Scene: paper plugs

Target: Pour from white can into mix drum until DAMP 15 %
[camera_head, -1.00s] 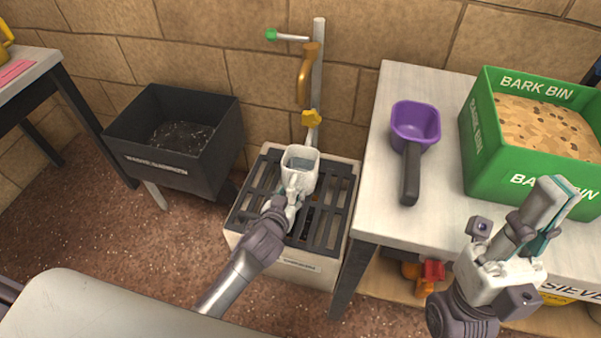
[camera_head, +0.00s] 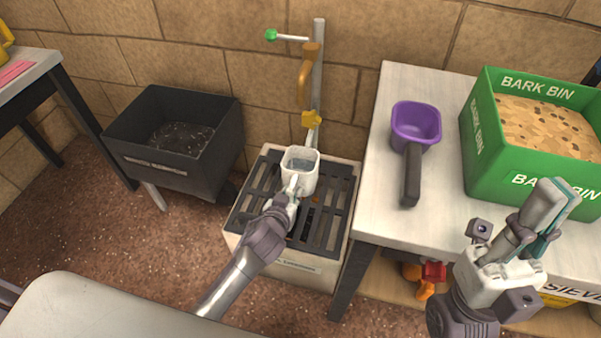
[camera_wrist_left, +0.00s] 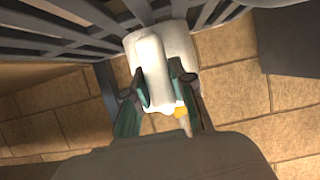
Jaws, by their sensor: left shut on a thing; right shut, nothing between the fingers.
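The white can (camera_head: 301,172) is upright over the slatted grate of the sink, below the tap, with its open top showing a greyish inside. How full it is I cannot tell. My left gripper (camera_head: 292,192) is shut on the can from the near side; the left wrist view shows the can (camera_wrist_left: 160,65) between its fingers (camera_wrist_left: 155,90). My right gripper (camera_head: 548,222) is shut and empty, raised in front of the bark bin. No mix drum is recognisable in view, and no damp reading shows.
The slatted sink (camera_head: 258,215) stands under a standpipe with an orange spout (camera_head: 305,82) and a green-knobbed lever (camera_head: 271,35). A dark bin (camera_head: 150,165) is to the left. On the white table (camera_head: 385,200) are a purple scoop (camera_head: 416,120) and the green bark bin (camera_head: 475,150).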

